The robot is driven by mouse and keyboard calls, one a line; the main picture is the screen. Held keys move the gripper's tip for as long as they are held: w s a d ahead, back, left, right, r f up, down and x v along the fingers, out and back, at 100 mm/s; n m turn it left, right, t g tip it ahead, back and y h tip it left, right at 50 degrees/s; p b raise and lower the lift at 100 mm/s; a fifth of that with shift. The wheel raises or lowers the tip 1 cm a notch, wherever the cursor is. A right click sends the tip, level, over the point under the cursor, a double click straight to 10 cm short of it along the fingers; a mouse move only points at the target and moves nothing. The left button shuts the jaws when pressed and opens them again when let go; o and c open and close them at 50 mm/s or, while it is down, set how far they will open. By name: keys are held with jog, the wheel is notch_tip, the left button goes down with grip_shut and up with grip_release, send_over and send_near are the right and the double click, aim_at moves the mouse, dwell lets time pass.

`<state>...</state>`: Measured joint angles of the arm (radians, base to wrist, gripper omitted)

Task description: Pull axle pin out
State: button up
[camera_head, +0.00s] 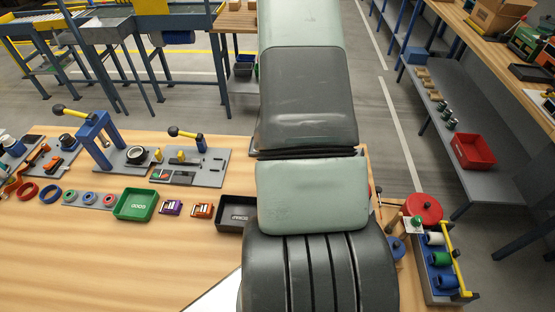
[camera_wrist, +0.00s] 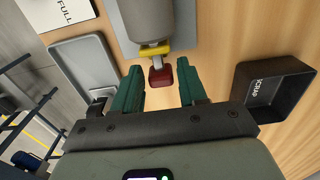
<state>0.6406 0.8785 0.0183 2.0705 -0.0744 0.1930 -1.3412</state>
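In the wrist view a red block-shaped head (camera_wrist: 161,77) sits on a short metal stem below a yellow piece (camera_wrist: 154,50), in front of a grey cylinder (camera_wrist: 149,18). This looks like the pin's end; the rest of any pin is hidden. My gripper (camera_wrist: 160,88) is open, with its two green fingers apart. The red head shows between the fingertips, with a gap on both sides; whether it lies within finger depth I cannot tell. In the head view my arm hides the gripper and the red head.
A black bin marked SCRAP (camera_wrist: 273,95) stands right of the fingers in the wrist view. A grey tray (camera_wrist: 82,66) is to their left, near a white card (camera_wrist: 68,10) reading FULL. In the head view a green bin (camera_head: 135,205) and a spool rack (camera_head: 440,265) flank my arm.

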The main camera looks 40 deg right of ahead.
grip_shut()
jog(key=shift+a, duration=0.1)
jog(key=w+a, duration=0.6)
jog(key=shift+w+a, duration=0.15)
jog(key=shift+w, duration=0.1)
jog(key=shift+o, duration=1.6)
grip_release()
notch_tip(320, 180, up, 11)
